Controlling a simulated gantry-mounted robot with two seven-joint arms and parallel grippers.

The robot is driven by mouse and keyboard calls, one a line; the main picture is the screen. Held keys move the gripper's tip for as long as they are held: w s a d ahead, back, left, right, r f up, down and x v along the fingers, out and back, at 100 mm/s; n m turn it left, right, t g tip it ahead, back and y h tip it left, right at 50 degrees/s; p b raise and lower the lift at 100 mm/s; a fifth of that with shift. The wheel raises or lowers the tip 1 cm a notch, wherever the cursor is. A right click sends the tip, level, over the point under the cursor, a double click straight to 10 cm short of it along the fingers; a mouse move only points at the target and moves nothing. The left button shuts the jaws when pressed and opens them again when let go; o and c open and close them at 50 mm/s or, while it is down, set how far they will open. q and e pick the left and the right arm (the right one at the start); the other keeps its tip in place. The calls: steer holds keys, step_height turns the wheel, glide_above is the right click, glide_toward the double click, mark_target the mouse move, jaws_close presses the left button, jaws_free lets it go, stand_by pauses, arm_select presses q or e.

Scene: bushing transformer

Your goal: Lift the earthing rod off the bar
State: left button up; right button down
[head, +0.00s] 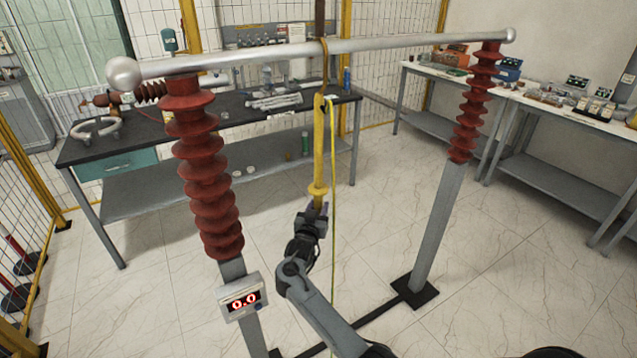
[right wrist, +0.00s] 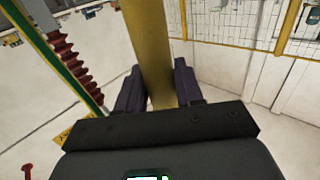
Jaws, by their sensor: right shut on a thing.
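The earthing rod (head: 319,145) is yellow and hangs upright, with a flange low on it. A yellow hook at its top goes around the silver bar (head: 240,56). My right gripper (head: 319,204) is at the rod's lower end, just below the flange. In the right wrist view the rod (right wrist: 150,50) runs between the two dark fingers of my right gripper (right wrist: 159,90), which are shut on it. A thin yellow-green cable (head: 333,200) hangs beside the rod. My left gripper is not in view.
Two red ribbed insulators (head: 205,170) (head: 475,100) on grey posts carry the bar. A display reading 0.0 (head: 243,300) is on the left post. A dark workbench (head: 100,150) stands behind, and white benches (head: 560,110) stand at right. The floor between the posts is mostly clear.

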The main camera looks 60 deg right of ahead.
mark_target(318, 200)
steer(key=shift+r, duration=0.25)
steer(key=shift+r, duration=0.6)
steer(key=r, duration=0.2)
steer(key=r+p, duration=0.1)
steer(key=shift+s, duration=0.25)
steer(key=s+a+r+p, duration=0.1)
steer(key=s+r+p, duration=0.7)
steer(key=s+r, duration=0.3)
steer(key=shift+r, duration=0.5)
steer(key=shift+s, duration=0.15)
